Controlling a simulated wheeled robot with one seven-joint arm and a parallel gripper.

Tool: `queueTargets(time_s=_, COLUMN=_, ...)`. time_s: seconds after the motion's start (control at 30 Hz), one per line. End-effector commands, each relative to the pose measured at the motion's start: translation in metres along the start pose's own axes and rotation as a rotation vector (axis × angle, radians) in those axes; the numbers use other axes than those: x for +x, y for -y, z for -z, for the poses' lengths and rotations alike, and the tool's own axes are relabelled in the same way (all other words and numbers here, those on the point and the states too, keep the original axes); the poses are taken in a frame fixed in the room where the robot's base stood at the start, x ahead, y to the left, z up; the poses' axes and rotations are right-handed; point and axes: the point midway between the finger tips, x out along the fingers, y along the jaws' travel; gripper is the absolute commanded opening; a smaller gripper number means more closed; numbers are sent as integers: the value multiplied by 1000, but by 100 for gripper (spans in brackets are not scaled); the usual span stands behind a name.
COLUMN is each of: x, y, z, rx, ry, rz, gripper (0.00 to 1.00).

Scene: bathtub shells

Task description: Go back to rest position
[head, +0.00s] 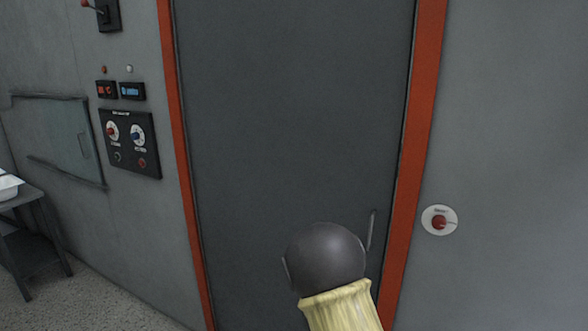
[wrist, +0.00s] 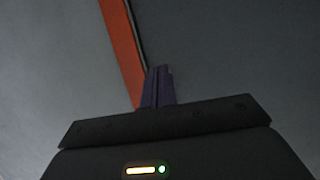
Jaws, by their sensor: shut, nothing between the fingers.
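My gripper (wrist: 158,86) shows in the wrist view with its two dark fingers together and nothing between them. Past the fingers are a grey surface and an orange-red frame strip. In the head view, part of my arm shows at the bottom centre, in front of a dark grey door (head: 290,120). The fingers cannot be seen in the head view. A thin handle (head: 371,231) shows on the door just right of my arm.
An orange-red frame (head: 412,150) surrounds the door. A round plate with a red button (head: 439,222) is on the right wall. A control panel (head: 130,145) with knobs and a lever (head: 101,12) are on the left wall. A table (head: 35,200) stands at far left above speckled floor.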

Motion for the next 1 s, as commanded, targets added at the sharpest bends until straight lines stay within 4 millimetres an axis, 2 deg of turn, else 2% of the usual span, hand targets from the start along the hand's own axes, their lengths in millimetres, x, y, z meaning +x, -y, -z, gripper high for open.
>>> queueTargets(time_s=0.03, x=-12, y=-5, z=12, rx=6, ry=70, rz=32, gripper=0)
queueTargets(time_s=0.17, x=-47, y=-12, z=15, rx=-21, ry=264, rz=130, gripper=0)
queueTargets(time_s=0.37, x=-119, y=-35, z=20, rx=-118, ry=529, rz=260, gripper=0)
queueTargets(time_s=0.47, x=-161, y=-55, z=22, rx=-191, ry=648, rz=305, gripper=0)
queueTargets(time_s=0.6, x=-219, y=-92, z=23, rx=-320, ry=797, rz=336, gripper=0)
queueTargets(time_s=0.7, x=-250, y=-116, z=21, rx=-402, ry=875, rz=334, gripper=0)
queueTargets(time_s=0.8, x=-266, y=-130, z=19, rx=-451, ry=919, rz=327, gripper=0)
queueTargets(time_s=1.0, x=-270, y=-135, z=16, rx=-466, ry=933, rz=324, gripper=0)
